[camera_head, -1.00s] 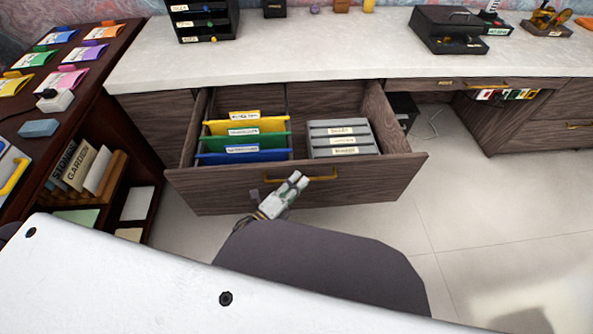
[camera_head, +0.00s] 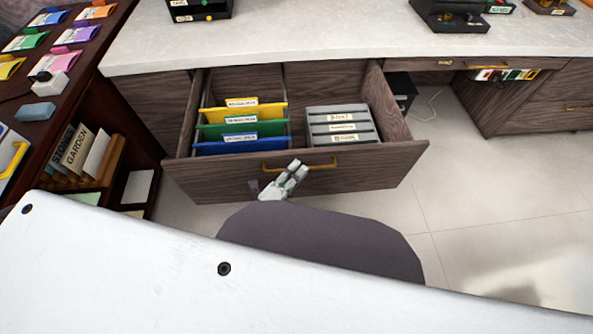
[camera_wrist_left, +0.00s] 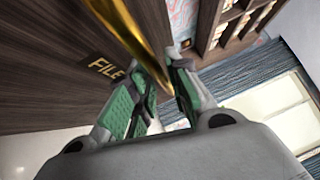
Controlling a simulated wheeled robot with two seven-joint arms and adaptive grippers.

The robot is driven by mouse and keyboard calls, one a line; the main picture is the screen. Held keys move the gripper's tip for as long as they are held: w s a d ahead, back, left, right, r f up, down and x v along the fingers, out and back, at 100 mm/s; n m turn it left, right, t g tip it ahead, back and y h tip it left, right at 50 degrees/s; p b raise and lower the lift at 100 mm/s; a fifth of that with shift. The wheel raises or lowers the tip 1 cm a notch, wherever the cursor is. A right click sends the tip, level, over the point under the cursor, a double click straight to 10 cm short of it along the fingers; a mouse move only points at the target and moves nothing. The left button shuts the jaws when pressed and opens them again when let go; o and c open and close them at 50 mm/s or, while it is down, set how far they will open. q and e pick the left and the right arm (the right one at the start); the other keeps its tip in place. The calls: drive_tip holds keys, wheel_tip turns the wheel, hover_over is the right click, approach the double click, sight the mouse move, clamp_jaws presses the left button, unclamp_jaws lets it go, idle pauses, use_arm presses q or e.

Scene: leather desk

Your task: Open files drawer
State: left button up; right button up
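The files drawer (camera_head: 225,180) under the desk is pulled well out. It has a dark wood front, and a brass handle (camera_head: 325,166) that also shows in the wrist view (camera_wrist_left: 143,45). A "FILE" label (camera_wrist_left: 105,68) shows on the front in the wrist view. The exact contact is partly hidden. My right gripper is not in view.
The drawer holds yellow, green and blue folders (camera_head: 240,128) and a grey file box (camera_head: 345,125). A bookshelf (camera_head: 95,185) is at the left. Floor (camera_head: 480,200) is clear at the right.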

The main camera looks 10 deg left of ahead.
use_arm(q)
drive_tip(key=shift+s+a, duration=0.1)
drive_tip(key=shift+s, duration=0.1)
drive_tip(key=v, duration=1.1)
drive_tip(key=shift+s+a, duration=0.2)
drive_tip(key=shift+s, duration=0.05)
drive_tip(key=shift+f, duration=0.2)
idle(0.6)
